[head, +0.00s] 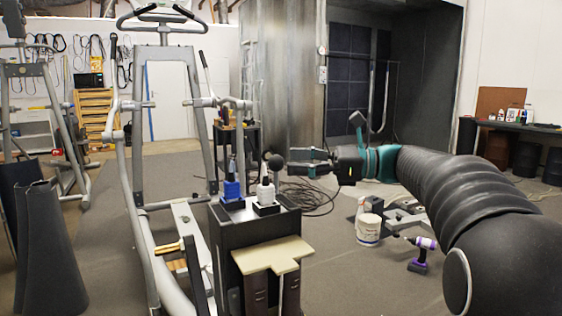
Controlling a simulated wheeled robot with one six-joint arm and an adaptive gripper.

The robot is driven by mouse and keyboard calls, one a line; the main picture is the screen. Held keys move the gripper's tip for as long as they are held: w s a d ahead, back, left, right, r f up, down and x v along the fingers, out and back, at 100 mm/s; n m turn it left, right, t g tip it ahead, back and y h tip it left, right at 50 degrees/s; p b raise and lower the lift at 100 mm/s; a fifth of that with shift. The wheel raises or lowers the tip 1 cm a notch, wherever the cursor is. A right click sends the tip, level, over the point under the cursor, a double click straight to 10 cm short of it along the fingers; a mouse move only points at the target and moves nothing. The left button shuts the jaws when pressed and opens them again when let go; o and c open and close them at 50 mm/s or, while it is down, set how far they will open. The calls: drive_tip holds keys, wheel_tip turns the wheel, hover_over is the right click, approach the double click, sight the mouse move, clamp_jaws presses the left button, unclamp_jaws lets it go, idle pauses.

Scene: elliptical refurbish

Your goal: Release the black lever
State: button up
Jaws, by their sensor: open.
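A white block-like device (266,191) stands on top of a dark cabinet (240,222). A black upright part with a round knob (275,162), which looks like the black lever, rises at this device. A blue device (231,188) with a dark upright part stands to its left. My gripper (291,163) is open and points left, with its fingertips just right of the black knob. No contact with the knob is clear at this size.
An elliptical trainer frame (137,180) stands left of the cabinet. A beige T-shaped board (271,255) is at the cabinet's front. Coiled cables (313,200) lie behind.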

drive_tip(key=s+d, duration=0.1)
drive_tip(key=d, duration=0.6)
drive_tip(key=shift+s, duration=0.2)
wheel_tip(320, 180, down, 9)
drive_tip(key=w+d+n+t+h, duration=0.1)
drive_tip(key=w+n+t+h, duration=0.1)
drive_tip(key=w+h, duration=0.15)
drive_tip(key=s+f+n+g+h, duration=0.1)
drive_tip(key=s+f+n+h, duration=0.1)
drive_tip(key=s+f+h, duration=0.3)
drive_tip(key=s+f+n+h, duration=0.1)
drive_tip(key=s+f, duration=0.1)
drive_tip(key=f, duration=0.5)
drive_tip(key=s+f+n+h, duration=0.2)
drive_tip(key=s+n, duration=0.2)
drive_tip(key=s, duration=0.3)
drive_tip(key=s+f+n+h, duration=0.2)
drive_tip(key=s+n+h, duration=0.1)
drive_tip(key=s, duration=0.5)
drive_tip(key=s+f+n+t+h, duration=0.1)
drive_tip(key=s+f+n+h, duration=0.2)
drive_tip(key=s+n, duration=0.3)
drive_tip(key=shift+s+a, duration=0.45)
drive_tip(key=shift+s, duration=0.75)
